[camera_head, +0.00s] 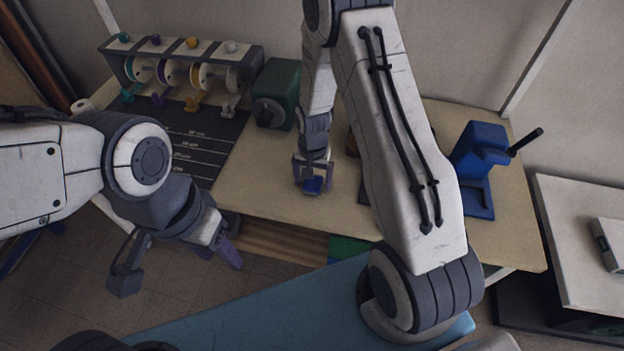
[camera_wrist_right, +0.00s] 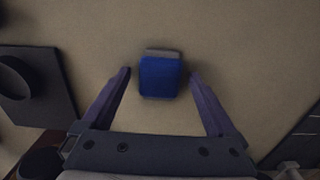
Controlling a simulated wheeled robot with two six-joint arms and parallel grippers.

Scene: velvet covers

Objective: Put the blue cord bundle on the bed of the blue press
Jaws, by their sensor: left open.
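The blue cord bundle (camera_head: 313,186) lies on the tan table, a small blue block-like bundle with a greyish end. It also shows in the right wrist view (camera_wrist_right: 160,77). My right gripper (camera_head: 313,178) is over it, pointing down. In the right wrist view the fingers (camera_wrist_right: 160,75) are open, one on each side of the bundle, with gaps to both. The blue press (camera_head: 484,145) stands at the table's right, with a black lever; its low bed (camera_head: 478,198) is partly visible and looks empty. My left gripper (camera_head: 180,264) is open and empty, off the table's front edge.
A rack of spools (camera_head: 185,70), a black lined mat (camera_head: 205,145) and a green machine (camera_head: 277,93) fill the table's left. A dark base with a round part (camera_wrist_right: 30,85) sits beside the bundle, mostly hidden by my right arm in the head view. A white side table (camera_head: 580,230) stands right.

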